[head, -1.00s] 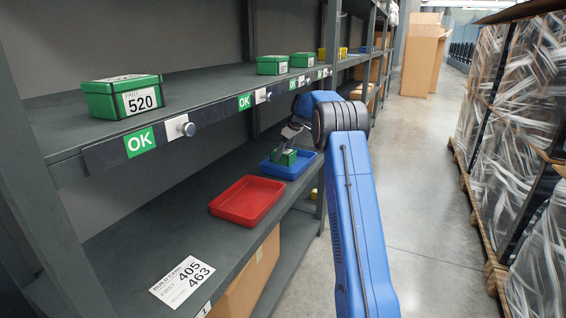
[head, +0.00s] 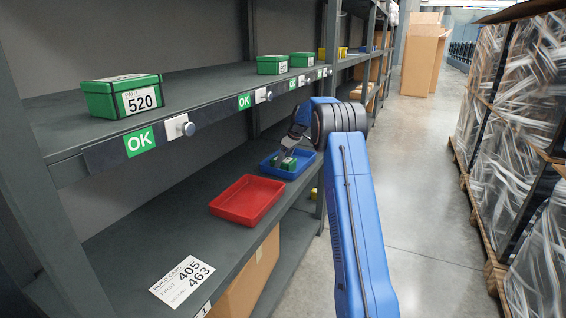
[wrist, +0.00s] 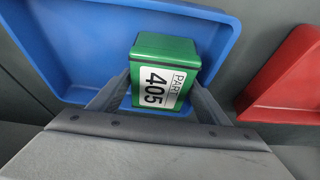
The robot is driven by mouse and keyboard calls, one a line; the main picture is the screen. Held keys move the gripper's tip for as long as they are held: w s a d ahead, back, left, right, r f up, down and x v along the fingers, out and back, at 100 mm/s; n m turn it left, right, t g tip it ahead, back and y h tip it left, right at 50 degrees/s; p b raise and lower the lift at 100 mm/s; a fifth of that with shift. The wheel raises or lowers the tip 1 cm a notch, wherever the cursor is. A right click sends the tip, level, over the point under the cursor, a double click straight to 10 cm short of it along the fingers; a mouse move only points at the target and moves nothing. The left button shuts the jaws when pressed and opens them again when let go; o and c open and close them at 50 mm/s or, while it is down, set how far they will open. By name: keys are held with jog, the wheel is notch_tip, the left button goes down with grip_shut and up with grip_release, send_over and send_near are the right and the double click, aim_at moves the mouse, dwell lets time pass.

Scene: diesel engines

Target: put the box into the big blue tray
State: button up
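The green box (wrist: 165,65) with a white "PART 405" label is between the two fingers of my gripper (wrist: 160,80) in the wrist view. The fingertips lie against its sides, so the gripper looks shut on it. In the head view the box (head: 285,163) is within the rim of the big blue tray (head: 268,169), low down; whether it touches the floor of the tray is hard to see. The blue tray (wrist: 75,45) also spreads behind the box in the wrist view.
A red tray (head: 247,200) stands beside the blue one on the lower shelf, nearer the camera. A build card (head: 182,281) lies at the front of that shelf. Another green box (head: 122,97), marked 520, stands on the upper shelf, whose edge overhangs the lower one.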

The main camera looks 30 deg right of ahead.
aim_at(288, 160)
jog(key=shift+v, duration=3.9)
